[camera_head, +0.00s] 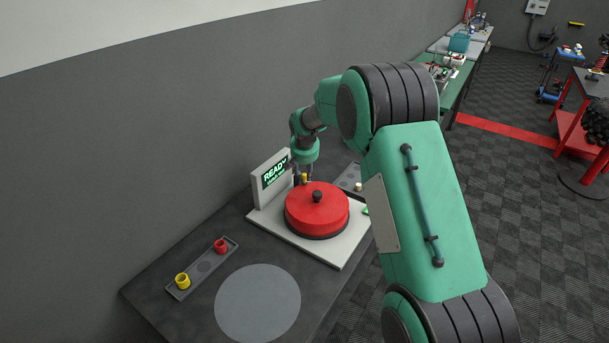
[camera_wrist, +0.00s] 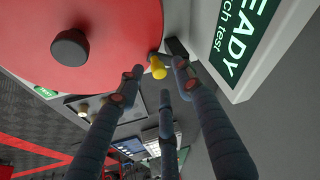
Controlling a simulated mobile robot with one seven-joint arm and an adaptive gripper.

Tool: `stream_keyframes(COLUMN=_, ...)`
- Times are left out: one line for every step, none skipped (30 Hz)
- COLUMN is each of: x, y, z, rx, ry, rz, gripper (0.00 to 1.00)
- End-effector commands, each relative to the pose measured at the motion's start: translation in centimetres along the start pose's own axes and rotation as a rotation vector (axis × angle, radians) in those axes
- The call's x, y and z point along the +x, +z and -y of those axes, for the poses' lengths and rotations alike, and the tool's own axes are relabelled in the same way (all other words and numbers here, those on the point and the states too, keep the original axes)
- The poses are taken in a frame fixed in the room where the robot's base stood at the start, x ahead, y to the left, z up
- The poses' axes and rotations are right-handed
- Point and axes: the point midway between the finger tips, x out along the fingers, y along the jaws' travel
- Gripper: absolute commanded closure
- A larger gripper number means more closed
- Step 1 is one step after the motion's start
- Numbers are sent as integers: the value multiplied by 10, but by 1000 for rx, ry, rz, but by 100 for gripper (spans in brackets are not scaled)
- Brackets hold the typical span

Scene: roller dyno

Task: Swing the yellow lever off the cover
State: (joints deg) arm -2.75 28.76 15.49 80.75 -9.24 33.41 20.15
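The round red cover (camera_head: 325,222) with a black knob sits on a white base plate; it fills the upper left of the wrist view (camera_wrist: 112,28). The yellow lever (camera_head: 304,178) is at the cover's far edge, by the display. In the wrist view its yellow tip (camera_wrist: 158,70) shows at the cover's rim, beside a small dark block. My gripper (camera_head: 302,177) is above the rim there. In the wrist view its three fingers (camera_wrist: 158,76) are spread around the yellow tip, with gaps visible; contact cannot be told. The lever's base is partly hidden.
A display reading READY (camera_head: 270,177) stands close behind the lever, near my fingers. A tray (camera_head: 205,267) with a yellow and a red piece lies at the front left. A grey disc (camera_head: 258,303) marks the bare bench front. The wall runs along the left.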

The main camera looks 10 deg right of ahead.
Motion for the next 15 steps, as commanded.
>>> stream_keyframes(x=6, y=0, z=0, rx=0, ry=0, rz=1, gripper=64)
stream_keyframes(x=9, y=0, z=0, rx=0, ry=0, rz=1, gripper=64)
stream_keyframes(x=11, y=0, z=0, rx=0, ry=0, rz=0, gripper=64)
stream_keyframes(x=13, y=0, z=0, rx=0, ry=0, rz=0, gripper=64)
stream_keyframes(x=15, y=0, z=0, rx=0, ry=0, rz=0, gripper=64)
stream_keyframes(x=16, y=0, z=0, rx=0, ry=0, rz=0, gripper=64)
stream_keyframes(x=17, y=0, z=0, rx=0, ry=0, rz=0, gripper=64)
stream_keyframes(x=18, y=0, z=0, rx=0, ry=0, rz=0, gripper=64)
stream_keyframes(x=19, y=0, z=0, rx=0, ry=0, rz=0, gripper=64)
stream_keyframes(x=19, y=0, z=0, rx=0, ry=0, rz=0, gripper=64)
stream_keyframes(x=19, y=0, z=0, rx=0, ry=0, rz=0, gripper=64)
stream_keyframes(x=19, y=0, z=0, rx=0, ry=0, rz=-1, gripper=64)
stream_keyframes(x=19, y=0, z=0, rx=0, ry=0, rz=-1, gripper=64)
stream_keyframes(x=19, y=0, z=0, rx=0, ry=0, rz=-1, gripper=64)
stream_keyframes(x=19, y=0, z=0, rx=0, ry=0, rz=-1, gripper=64)
